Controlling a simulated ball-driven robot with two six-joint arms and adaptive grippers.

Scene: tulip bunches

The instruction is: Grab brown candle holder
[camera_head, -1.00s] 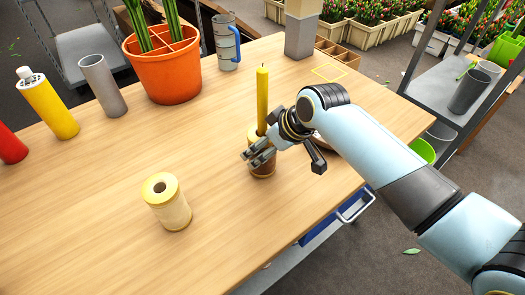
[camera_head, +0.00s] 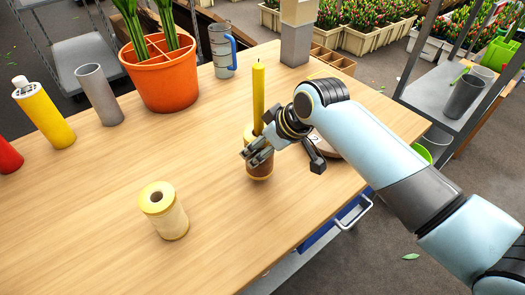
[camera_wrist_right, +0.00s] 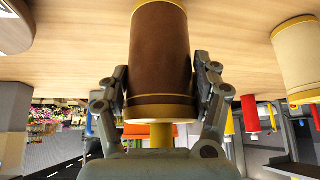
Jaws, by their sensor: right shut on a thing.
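The brown candle holder (camera_head: 260,170) has yellow-gold bands and carries a tall yellow candle (camera_head: 258,95). It is upright over the wooden table, right of its middle in the head view. My right gripper (camera_head: 256,151) is shut on it from the right, hiding part of its side. In the right wrist view, which is upside down, the brown holder (camera_wrist_right: 160,55) sits between the two fingers of my right gripper (camera_wrist_right: 163,85). The gap under the holder, if any, is too small to tell. My left gripper is not in view.
A cream spool (camera_head: 164,210) stands at front left on the table (camera_head: 110,200). An orange pot (camera_head: 160,80), a grey cup (camera_head: 101,95), a yellow bottle (camera_head: 45,115) and a measuring jug (camera_head: 223,50) stand behind. A round item (camera_head: 326,146) lies right of my gripper.

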